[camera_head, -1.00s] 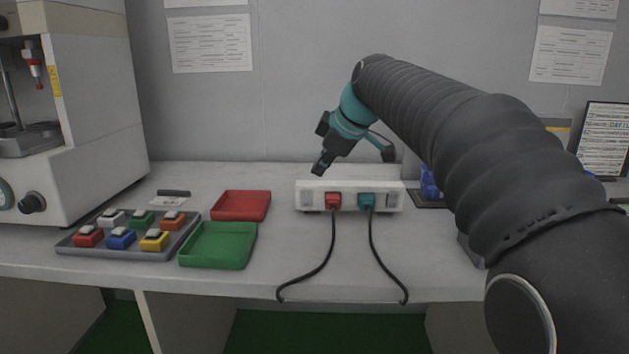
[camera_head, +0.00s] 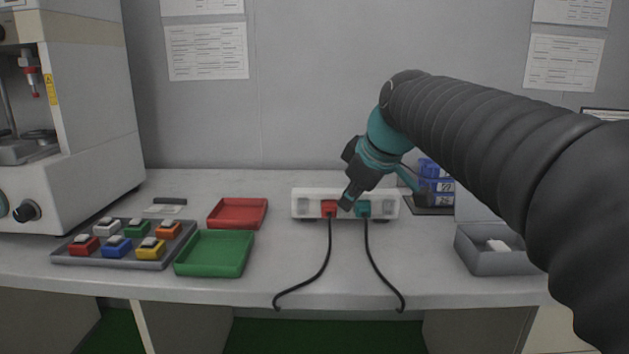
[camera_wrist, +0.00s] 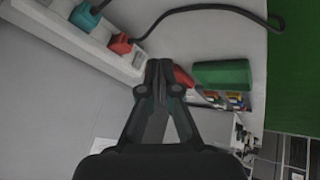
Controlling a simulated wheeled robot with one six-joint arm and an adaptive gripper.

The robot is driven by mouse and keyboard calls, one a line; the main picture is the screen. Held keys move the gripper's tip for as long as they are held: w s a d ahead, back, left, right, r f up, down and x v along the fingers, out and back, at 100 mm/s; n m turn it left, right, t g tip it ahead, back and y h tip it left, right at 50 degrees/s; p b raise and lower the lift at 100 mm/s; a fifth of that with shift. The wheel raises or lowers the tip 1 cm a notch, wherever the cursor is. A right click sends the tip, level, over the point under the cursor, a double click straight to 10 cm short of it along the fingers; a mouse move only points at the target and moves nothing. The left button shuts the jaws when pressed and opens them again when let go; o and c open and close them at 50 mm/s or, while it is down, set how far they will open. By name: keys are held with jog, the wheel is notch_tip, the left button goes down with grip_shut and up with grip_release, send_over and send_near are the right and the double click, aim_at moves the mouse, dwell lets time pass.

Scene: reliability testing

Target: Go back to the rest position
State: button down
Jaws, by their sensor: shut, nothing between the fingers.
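My gripper (camera_head: 346,203) is shut and empty. In the head view its tip overlaps the front of a white socket box (camera_head: 310,194) on the bench. A red plug (camera_head: 329,208) and a teal plug (camera_head: 363,208) sit in the box, each with a black cable hanging over the bench front. In the wrist view my gripper (camera_wrist: 161,66) points past the box, with the red plug (camera_wrist: 121,44) and teal plug (camera_wrist: 84,18) at the upper left. The fingers are apart from both plugs there. My arm comes in from the right.
Left of the box are a red tray (camera_head: 237,213), a green tray (camera_head: 214,254) and a grey tray (camera_head: 62,258) of coloured blocks. A white machine (camera_head: 75,160) stands far left. A grey bin (camera_head: 492,262) and blue boxes (camera_head: 436,184) are at the right. The wall is behind.

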jog(key=s+d+f+m+h, duration=0.1)
jog(key=s+d+f+m, duration=0.2)
jog(key=s+f, duration=0.3)
jog(key=s+d+f+m+h, duration=0.1)
jog(key=s+d+f+m, duration=0.2)
jog(key=s+f, duration=0.4)
jog(key=s+d+f+m+h, duration=0.1)
jog(key=s+d+f+m, duration=0.2)
jog(key=s, duration=0.8)
notch_tip(320, 180, down, 4)
jog(key=m, duration=0.2)
jog(key=shift+s+d+m+g, duration=0.15)
jog(key=shift+s+m+g, duration=0.1)
jog(key=shift+m+g, duration=0.05)
